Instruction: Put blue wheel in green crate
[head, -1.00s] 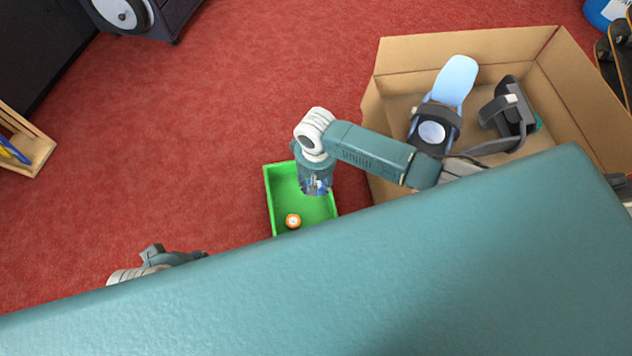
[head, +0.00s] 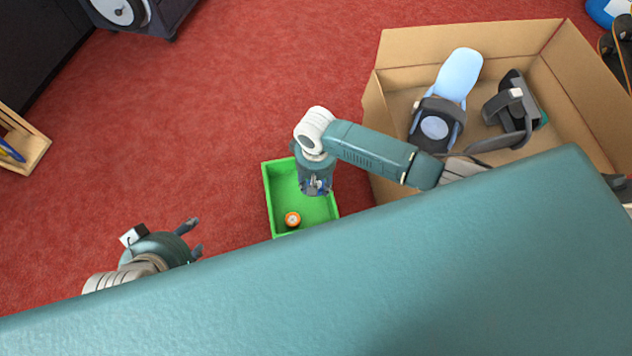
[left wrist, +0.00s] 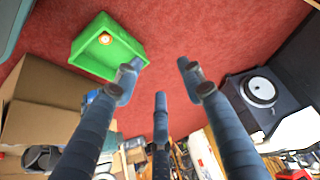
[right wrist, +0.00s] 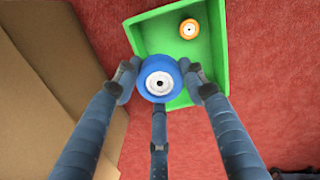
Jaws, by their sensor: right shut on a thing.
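The blue wheel (right wrist: 147,88) with a pale hub is held between the fingers of my right gripper (right wrist: 160,80), which is shut on it. In the head view my right gripper (head: 316,190) points down over the green crate (head: 267,192), and the wheel is mostly hidden by the fingers. The green crate also shows in the right wrist view (right wrist: 210,70), beneath the wheel. My left gripper (head: 197,238) is open and empty at the lower left, apart from the crate; its spread fingers show in the left wrist view (left wrist: 158,72).
An orange wheel (head: 292,219) lies inside the crate near its near end. A large open cardboard box (head: 430,48) holding dark and light-blue items stands right of the crate. A wooden box (head: 38,150) is at the far left. Red carpet left of the crate is clear.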

